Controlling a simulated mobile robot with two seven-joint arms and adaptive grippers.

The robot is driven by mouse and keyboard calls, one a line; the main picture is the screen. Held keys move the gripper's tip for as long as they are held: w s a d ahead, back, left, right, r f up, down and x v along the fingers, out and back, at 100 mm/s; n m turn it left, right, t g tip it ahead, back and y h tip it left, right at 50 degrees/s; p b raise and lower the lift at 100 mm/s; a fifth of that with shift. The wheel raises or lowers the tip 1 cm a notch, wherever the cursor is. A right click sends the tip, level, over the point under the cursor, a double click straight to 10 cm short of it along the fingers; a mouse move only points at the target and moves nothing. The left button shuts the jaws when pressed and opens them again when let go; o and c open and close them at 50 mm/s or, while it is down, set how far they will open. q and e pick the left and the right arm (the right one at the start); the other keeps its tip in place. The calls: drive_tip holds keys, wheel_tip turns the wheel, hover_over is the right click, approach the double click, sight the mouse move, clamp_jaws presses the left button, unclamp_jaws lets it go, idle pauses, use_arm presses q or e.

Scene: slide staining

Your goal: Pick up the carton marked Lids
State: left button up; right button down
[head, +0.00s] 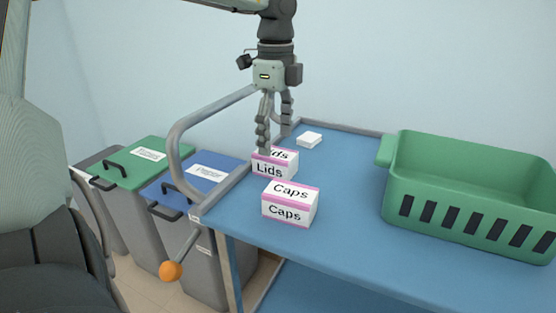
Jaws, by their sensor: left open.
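The carton marked Lids (268,170) is white with pink bands and stands on the blue table top near its left edge. The carton marked Caps (288,213), of the same look, stands just in front of it. My left gripper (273,148) points down over the Lids carton, its fingers apart. One finger covers part of the lettering on the carton's top. I cannot tell whether the fingers touch the carton. My right gripper is not in view.
A green slotted basket (425,196) stands at the right of the blue table (345,222). A small white block (309,139) lies behind the Lids carton. A grey rail (178,150) rises at the table's left end. Green-lidded (140,165) and blue-lidded (203,188) bins stand beyond it.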

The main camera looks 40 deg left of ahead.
sight(275, 152)
use_arm(q)
wheel_tip(275, 152, down, 4)
drive_tip(key=shift+a, duration=0.15)
drive_tip(key=shift+f, duration=0.35)
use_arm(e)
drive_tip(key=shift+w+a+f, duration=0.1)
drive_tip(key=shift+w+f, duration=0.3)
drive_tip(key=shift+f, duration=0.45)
use_arm(q)
drive_tip(key=c, duration=1.1)
drive_tip(key=shift+o, duration=0.2)
drive_tip(key=shift+r, duration=0.1)
